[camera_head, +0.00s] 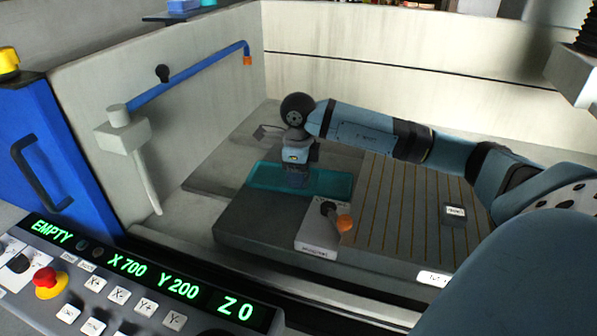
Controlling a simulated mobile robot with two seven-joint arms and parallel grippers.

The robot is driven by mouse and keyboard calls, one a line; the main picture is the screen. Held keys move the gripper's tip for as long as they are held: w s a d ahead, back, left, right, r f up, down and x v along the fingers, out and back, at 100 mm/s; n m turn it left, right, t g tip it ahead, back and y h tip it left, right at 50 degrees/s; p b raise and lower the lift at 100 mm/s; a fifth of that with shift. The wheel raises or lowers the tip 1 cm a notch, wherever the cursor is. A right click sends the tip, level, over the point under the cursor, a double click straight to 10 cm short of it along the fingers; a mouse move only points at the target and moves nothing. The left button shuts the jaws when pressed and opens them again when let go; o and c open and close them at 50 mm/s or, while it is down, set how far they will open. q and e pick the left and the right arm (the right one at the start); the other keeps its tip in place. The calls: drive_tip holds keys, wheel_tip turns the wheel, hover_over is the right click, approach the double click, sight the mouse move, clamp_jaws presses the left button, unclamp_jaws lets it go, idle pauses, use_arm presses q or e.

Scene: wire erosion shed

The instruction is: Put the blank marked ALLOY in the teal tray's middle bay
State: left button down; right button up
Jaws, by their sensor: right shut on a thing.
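The teal tray (342,184) lies on the dark bed inside the machine enclosure. My right gripper (292,178) reaches in from the right and points down over the tray's left-middle part. It is shut on a dark block, mostly hidden by the fingers, and no marking on it can be read. The gripper hides part of the tray, so I cannot tell which bay is below or whether the block touches the floor. Another dark block (447,221) with a small white label (455,211) sits on the slotted table; its word is too small to read. My left gripper is not in view.
The slotted table (385,205) is right of the tray. A blue pipe (190,75) runs along the left wall. A control panel (150,290) reading EMPTY, X 700, Y 200, Z 0 fills the lower left.

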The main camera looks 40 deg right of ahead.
drive_tip(key=o, duration=0.9)
drive_tip(key=shift+c, duration=0.2)
wheel_tip(320, 180, up, 12)
drive_tip(key=p, duration=0.2)
drive_tip(key=shift+r, duration=0.15)
